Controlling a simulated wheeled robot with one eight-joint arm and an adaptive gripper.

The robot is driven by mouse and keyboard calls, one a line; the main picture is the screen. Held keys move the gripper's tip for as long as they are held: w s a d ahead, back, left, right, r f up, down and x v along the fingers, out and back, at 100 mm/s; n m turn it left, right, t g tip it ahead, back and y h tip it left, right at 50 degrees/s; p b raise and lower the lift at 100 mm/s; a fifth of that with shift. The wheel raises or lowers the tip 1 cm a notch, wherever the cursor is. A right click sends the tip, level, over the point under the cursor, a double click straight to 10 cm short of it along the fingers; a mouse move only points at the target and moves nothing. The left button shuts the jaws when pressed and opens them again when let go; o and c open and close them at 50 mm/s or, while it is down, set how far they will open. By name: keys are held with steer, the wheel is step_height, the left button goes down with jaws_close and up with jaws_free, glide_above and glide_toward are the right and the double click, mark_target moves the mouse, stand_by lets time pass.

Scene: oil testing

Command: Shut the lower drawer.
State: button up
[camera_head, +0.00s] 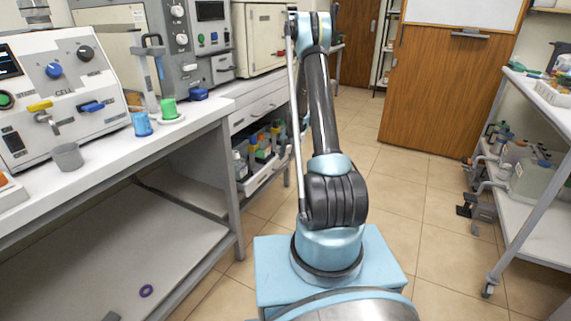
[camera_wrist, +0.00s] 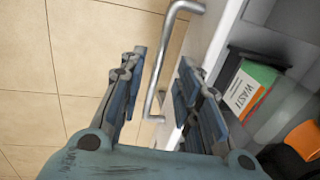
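The lower drawer (camera_head: 268,177) is pulled out below the bench, left of my arm in the head view, with bottles and boxes in it. In the wrist view its white front panel (camera_wrist: 221,42) runs along the right of a metal bar handle (camera_wrist: 160,70). My gripper (camera_wrist: 162,60) is open. Its two fingers stand on either side of the handle, with visible gaps, so it is not gripped. My gripper is hidden or too unclear to make out in the head view.
A shut upper drawer (camera_head: 262,108) sits above. A box marked WASTE (camera_wrist: 248,88) and an orange-capped item (camera_wrist: 303,140) are inside the lower drawer. The bench (camera_head: 150,150) is at left and a metal shelf cart (camera_head: 530,205) at right. The tiled floor (camera_head: 425,190) between is clear.

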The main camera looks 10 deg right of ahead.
mark_target(285, 164)
steer(key=shift+w+a+f, duration=0.1)
steer(key=shift+a+f, duration=0.05)
steer(key=shift+f, duration=0.75)
steer(key=shift+w+a+f, duration=0.1)
steer(key=shift+f, duration=0.75)
jaws_close()
